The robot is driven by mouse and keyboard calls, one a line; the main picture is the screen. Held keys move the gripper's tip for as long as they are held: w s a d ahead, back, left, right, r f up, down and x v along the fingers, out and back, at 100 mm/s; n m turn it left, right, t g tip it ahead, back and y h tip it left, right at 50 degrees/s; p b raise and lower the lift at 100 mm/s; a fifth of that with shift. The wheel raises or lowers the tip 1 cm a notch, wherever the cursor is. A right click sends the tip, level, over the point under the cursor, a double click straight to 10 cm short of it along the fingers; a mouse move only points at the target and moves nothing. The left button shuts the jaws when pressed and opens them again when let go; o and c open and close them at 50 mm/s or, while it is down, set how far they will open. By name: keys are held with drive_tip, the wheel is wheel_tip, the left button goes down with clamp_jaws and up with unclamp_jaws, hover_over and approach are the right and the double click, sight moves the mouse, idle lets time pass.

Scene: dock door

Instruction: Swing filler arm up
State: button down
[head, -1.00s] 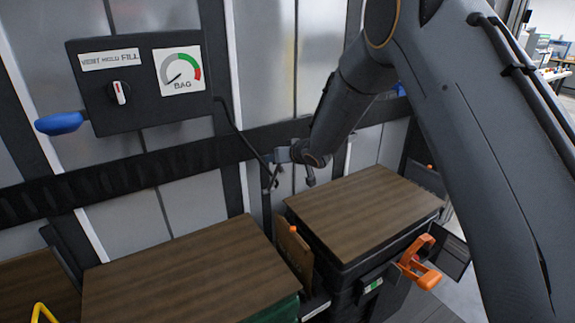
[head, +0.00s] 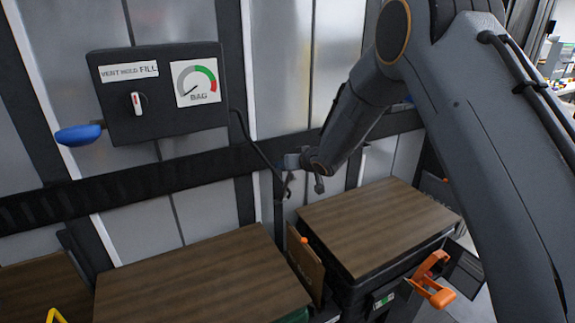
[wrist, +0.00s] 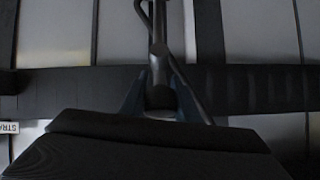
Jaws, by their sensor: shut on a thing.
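A thin dark rod with a hose, apparently the filler arm (head: 262,153), runs down from the right side of the control box (head: 160,95) towards my gripper (head: 288,180). In the wrist view, my gripper (wrist: 162,100) has its two fingers shut on either side of the dark rod (wrist: 158,48), which stands up from between them with a hose curving beside it. My wrist hides part of the grip in the head view. The box carries a VENT HOLD FILL knob (head: 138,103) and a BAG gauge (head: 197,83), its needle at lower left.
A blue handle (head: 78,135) sticks out left of the box. Brown-topped loads (head: 205,278) and (head: 380,225) stand below, with a narrow gap holding a brown board (head: 304,262). An orange latch (head: 432,282) is at right. A black rail (head: 140,185) crosses the metal wall.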

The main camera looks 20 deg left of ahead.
drive_tip(key=shift+s+d+f, duration=0.1)
drive_tip(key=shift+s+f, duration=0.1)
drive_tip(key=shift+f, duration=0.25)
drive_tip(key=c, duration=1.5)
unclamp_jaws()
drive_tip(key=shift+c, duration=0.2)
drive_tip(key=shift+o, duration=0.8)
drive_tip(key=shift+w, duration=0.1)
drive_tip(key=shift+r, duration=0.2)
drive_tip(key=shift+s+d+r, duration=0.2)
drive_tip(key=shift+r, duration=0.1)
drive_tip(key=b+v, duration=0.2)
drive_tip(key=v, duration=0.4)
drive_tip(key=shift+s+d, duration=0.25)
drive_tip(key=shift+s, duration=0.05)
